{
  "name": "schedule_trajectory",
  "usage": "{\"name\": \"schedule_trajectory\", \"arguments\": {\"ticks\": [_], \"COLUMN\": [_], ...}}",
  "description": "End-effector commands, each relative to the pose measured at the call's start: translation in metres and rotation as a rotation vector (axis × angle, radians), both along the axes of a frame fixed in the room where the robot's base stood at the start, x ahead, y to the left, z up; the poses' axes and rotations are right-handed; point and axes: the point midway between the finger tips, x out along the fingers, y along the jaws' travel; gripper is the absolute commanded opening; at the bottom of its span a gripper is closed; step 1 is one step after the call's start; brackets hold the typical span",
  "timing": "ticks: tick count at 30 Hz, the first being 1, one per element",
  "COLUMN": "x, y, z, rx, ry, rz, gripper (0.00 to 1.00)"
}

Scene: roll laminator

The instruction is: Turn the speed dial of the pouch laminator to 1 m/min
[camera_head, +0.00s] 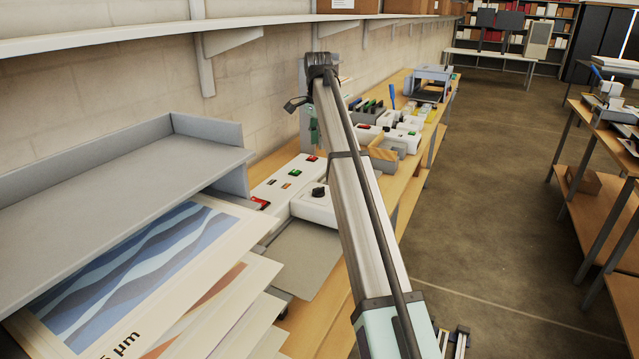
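The pouch laminator (272,190) is a long white machine on the wooden bench, left of my raised arm. Its top carries a red switch, small dark displays and a green button. A black round dial (318,191) sits on a white box-shaped part at its front, just left of my arm. The dial's scale and pointer are too small to read. My arm crosses the middle of the view and hides part of the bench behind it. A dark piece shows by the arm's upper end, but I cannot make out the gripper's fingers or whether they are open.
A grey shelf unit (140,185) with large printed sheets (130,275) stands at the near left. A grey plate (300,258) lies before the laminator. Small devices and a wooden block (383,160) stand farther along the bench. The floor (490,220) at right is clear.

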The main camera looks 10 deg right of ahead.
Motion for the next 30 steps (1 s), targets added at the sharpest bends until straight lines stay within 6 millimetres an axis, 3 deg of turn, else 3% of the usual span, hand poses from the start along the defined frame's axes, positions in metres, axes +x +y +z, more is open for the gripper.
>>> {"name": "schedule_trajectory", "arguments": {"ticks": [21,30], "x": [-0.002,-0.001], "y": [-0.001,-0.001], "z": [-0.131,-0.159], "rx": [0.001,0.001], "ry": [0.001,-0.001], "rz": [0.002,0.002], "gripper": [0.39,0.39]}}
